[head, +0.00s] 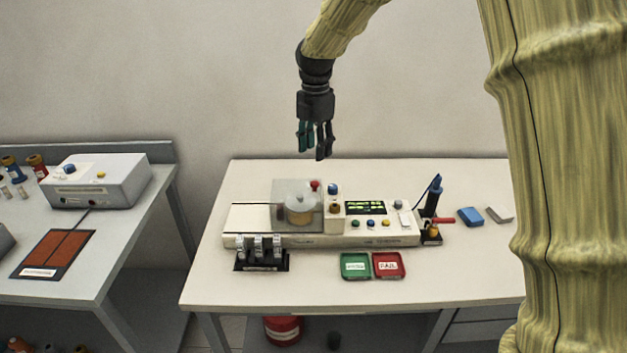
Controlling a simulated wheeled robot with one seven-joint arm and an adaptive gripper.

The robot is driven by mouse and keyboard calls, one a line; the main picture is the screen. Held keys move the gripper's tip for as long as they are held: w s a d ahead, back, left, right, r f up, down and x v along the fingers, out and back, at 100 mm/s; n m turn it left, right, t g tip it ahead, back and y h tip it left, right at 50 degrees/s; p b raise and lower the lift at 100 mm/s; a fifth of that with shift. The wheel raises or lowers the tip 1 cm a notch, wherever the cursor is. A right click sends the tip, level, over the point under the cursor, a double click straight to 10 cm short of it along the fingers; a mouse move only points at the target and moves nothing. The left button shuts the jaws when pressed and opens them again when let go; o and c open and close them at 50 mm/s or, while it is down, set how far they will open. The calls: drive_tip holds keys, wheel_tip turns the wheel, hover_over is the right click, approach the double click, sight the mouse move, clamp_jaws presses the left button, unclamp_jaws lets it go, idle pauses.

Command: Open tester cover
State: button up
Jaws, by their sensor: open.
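The tester (380,233) is a long, low white device on the table, with a green-lit display and several coloured buttons. Its translucent grey cover (284,192) stands over the left-middle part and seems closed. A round, yellowish-white object (300,209) shows through the cover. A red knob (315,185) shows at the cover's upper right. My gripper (314,148) points down above and behind the tester, apart from it. It is open and empty.
A black rack (262,262) with several small parts stands in front of the tester. A green tray (355,266) and a red tray (388,265) lie beside it. A holder with a blue-topped tool (433,195) stands to the right. The table's front right is clear.

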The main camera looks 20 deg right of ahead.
sight(315, 182)
wheel_tip(315, 182, down, 10)
drive_tip(key=p, duration=0.3)
drive_tip(key=shift+f, duration=0.25)
drive_tip(key=shift+w, duration=0.1)
drive_tip(key=shift+c, duration=0.2)
clamp_jaws()
